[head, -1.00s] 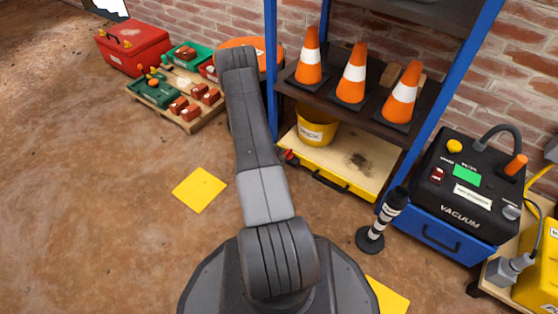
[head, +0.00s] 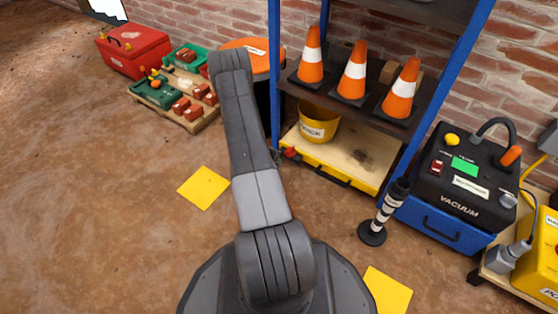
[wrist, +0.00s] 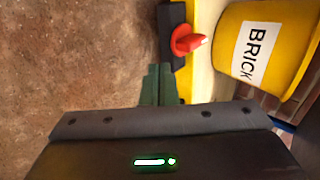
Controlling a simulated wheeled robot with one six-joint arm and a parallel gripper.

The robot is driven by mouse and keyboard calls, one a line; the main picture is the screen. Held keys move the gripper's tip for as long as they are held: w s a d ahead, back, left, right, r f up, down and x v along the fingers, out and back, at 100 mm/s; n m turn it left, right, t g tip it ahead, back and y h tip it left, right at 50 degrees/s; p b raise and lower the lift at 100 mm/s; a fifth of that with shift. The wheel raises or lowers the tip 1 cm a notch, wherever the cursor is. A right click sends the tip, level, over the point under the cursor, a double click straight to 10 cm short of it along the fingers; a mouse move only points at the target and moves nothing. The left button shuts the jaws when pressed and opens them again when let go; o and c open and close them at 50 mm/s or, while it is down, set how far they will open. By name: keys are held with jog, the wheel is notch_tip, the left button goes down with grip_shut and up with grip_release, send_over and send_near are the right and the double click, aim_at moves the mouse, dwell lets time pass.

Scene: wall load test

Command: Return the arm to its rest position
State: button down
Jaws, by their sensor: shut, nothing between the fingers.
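My gripper (wrist: 161,84) shows in the wrist view as two dark green fingertips, shut together with nothing between them. It points toward the brown floor, just left of a red knob (wrist: 188,41) on a black mount at the shelf's lower yellow edge. In the head view my dark grey arm reaches up the middle of the picture and bends at its far end.
The blue-framed shelf (head: 273,60) with orange cones (head: 355,72) stands close right of my arm. A black-and-white post (head: 383,215) and a vacuum (head: 468,175) are at the right. A pallet (head: 200,122) with green and red items lies upper left.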

jog(key=p+v, duration=0.2)
jog(key=v, duration=0.6)
